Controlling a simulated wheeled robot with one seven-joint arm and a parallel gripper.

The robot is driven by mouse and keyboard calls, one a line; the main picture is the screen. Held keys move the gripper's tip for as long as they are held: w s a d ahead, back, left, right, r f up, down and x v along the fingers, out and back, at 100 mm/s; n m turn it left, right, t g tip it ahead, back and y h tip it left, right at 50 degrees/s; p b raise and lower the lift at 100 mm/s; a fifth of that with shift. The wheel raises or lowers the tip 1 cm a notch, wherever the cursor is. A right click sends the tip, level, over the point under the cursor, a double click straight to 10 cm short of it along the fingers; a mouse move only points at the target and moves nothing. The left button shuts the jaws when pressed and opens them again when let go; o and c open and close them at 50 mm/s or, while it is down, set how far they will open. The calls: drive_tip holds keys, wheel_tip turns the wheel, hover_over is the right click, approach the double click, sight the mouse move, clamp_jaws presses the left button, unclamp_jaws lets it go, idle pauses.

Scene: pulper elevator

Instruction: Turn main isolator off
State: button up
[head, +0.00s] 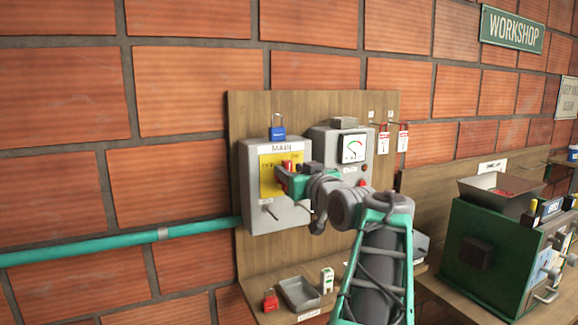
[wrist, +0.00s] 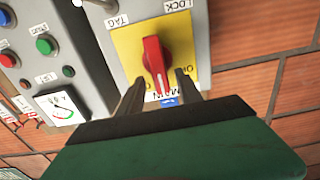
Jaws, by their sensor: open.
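The main isolator is a grey box (head: 250,205) marked MAIN on a wooden backboard, with a yellow plate (head: 266,180) on its front. Its red rotary handle (wrist: 155,58) stands on the yellow plate (wrist: 126,42) in the wrist view, where the box appears upside down, the handle nearly upright in that picture. In the head view only a bit of red handle (head: 287,165) shows past my gripper (head: 281,178). My gripper (wrist: 160,78) is open, its two fingers on either side of the handle's lower part. Whether they touch it is unclear. The plate's position markings are partly hidden.
A blue padlock (head: 278,128) sits on top of the box. A meter box (head: 326,143) with buttons stands close on the right, and red tags (head: 403,138) hang beyond it. A tray (head: 299,293) and red padlock (head: 270,301) lie on the shelf below.

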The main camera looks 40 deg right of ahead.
drive_tip(key=shift+w, duration=0.35)
drive_tip(key=shift+c, duration=0.3)
clamp_jaws()
